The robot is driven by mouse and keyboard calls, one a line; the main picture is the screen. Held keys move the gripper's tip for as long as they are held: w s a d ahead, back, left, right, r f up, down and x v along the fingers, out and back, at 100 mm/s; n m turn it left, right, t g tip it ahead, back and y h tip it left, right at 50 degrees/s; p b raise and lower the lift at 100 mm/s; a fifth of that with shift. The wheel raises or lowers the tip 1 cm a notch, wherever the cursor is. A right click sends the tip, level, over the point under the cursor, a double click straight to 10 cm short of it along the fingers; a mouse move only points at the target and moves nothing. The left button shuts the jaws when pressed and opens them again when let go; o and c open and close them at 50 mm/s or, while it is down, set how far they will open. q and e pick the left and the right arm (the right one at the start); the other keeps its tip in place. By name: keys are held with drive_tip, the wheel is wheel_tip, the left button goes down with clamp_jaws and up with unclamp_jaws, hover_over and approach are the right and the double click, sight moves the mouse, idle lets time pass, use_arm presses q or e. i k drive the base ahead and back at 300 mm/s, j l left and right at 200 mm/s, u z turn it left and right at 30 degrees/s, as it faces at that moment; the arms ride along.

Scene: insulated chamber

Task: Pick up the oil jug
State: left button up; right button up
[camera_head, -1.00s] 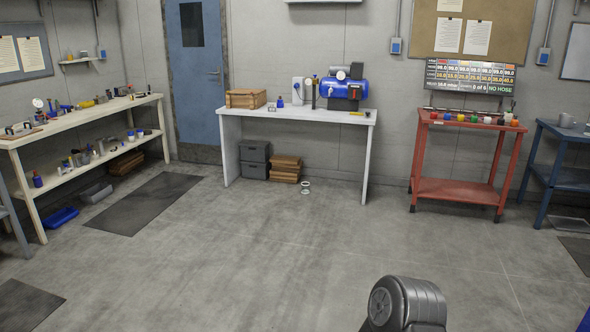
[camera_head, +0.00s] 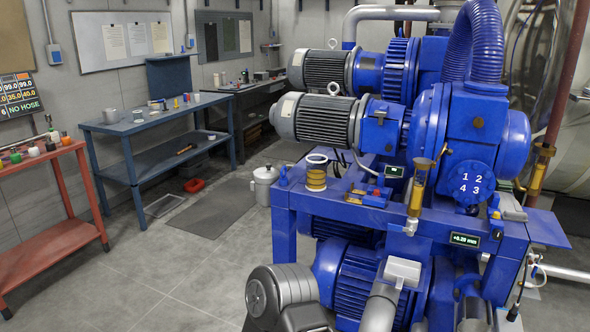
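I cannot tell for sure which vessel is the oil jug. A whitish lidded canister (camera_head: 264,188) stands on the floor beside the blue pump frame. Nothing is seen touching either vessel.
A large blue pump machine (camera_head: 440,140) on a blue frame (camera_head: 285,230) fills the right side. A red cart (camera_head: 50,235) stands at the left.

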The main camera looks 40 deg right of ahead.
sight(316, 178)
drive_tip(key=i+l+z, duration=0.1)
drive_tip(key=z, duration=0.4)
drive_tip(key=i+z, duration=0.45)
drive_tip(key=i+j+z, duration=0.1)
drive_tip(key=z, duration=0.4)
drive_tip(key=i+j+z, duration=0.15)
drive_tip(key=z, duration=0.3)
drive_tip(key=i+j+z, duration=0.25)
drive_tip(key=z, duration=0.25)
drive_tip(key=i+j+z, duration=0.45)
drive_tip(key=k+l, duration=0.05)
drive_tip(key=l, duration=0.05)
